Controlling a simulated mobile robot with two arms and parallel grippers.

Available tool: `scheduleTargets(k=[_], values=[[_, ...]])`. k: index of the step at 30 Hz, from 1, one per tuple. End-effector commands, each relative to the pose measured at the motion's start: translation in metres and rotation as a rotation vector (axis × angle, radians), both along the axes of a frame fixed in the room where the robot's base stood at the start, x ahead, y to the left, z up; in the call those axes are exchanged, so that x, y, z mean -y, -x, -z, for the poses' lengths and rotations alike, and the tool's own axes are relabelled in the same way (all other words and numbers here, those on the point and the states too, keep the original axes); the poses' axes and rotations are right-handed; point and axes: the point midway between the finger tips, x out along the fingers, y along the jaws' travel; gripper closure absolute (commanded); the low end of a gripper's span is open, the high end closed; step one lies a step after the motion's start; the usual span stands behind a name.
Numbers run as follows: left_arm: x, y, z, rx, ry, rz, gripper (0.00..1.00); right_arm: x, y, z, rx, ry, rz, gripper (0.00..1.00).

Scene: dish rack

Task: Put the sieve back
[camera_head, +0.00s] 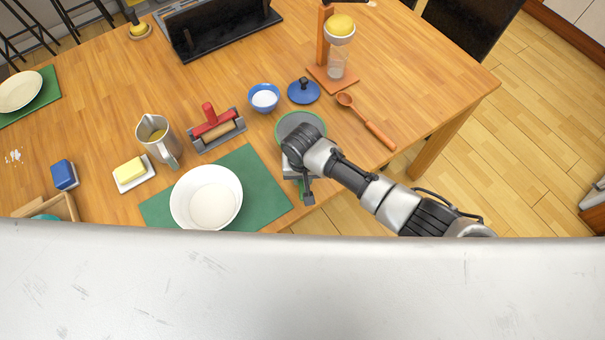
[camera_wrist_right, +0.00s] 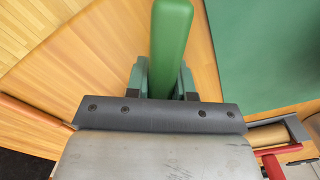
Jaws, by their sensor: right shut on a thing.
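The sieve (camera_head: 301,119), with a round green rim and grey mesh, is near the table's front edge, to the right of the green placemat. My right gripper (camera_head: 302,184) is shut on its green handle, which also shows between the fingers in the right wrist view (camera_wrist_right: 170,50). The gripper and wrist hide part of the sieve in the head view. I cannot tell whether the sieve touches the table. My left gripper is not in view.
A blue bowl (camera_head: 264,98), blue lid (camera_head: 304,92) and wooden spoon (camera_head: 369,124) lie close behind the sieve. A white bowl (camera_head: 206,197) sits on the green placemat (camera_head: 262,184).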

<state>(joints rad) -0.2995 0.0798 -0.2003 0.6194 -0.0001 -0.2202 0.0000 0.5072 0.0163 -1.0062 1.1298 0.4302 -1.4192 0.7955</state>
Motion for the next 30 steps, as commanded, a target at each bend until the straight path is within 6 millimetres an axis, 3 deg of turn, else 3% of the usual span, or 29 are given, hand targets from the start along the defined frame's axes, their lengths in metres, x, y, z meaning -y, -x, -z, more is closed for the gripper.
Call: scheduleTargets(k=[9, 10, 15, 27, 30], values=[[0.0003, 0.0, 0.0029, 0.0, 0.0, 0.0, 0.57, -0.0006, -0.0002, 0.0049, 0.001, -0.001, 0.0, 1.0], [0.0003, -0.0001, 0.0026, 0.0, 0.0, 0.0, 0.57, -0.0005, -0.0003, 0.0045, 0.001, -0.001, 0.0, 0.74], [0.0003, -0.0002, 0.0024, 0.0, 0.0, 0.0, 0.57, -0.0003, -0.0001, 0.0045, 0.001, -0.001, 0.0, 0.48], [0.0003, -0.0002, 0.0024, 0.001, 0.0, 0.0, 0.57, 0.0001, 0.0003, 0.0051, -0.001, 0.0, 0.0, 0.47], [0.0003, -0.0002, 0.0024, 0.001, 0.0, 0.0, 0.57, 0.0001, 0.0002, 0.005, -0.001, 0.0, 0.0, 0.62]])
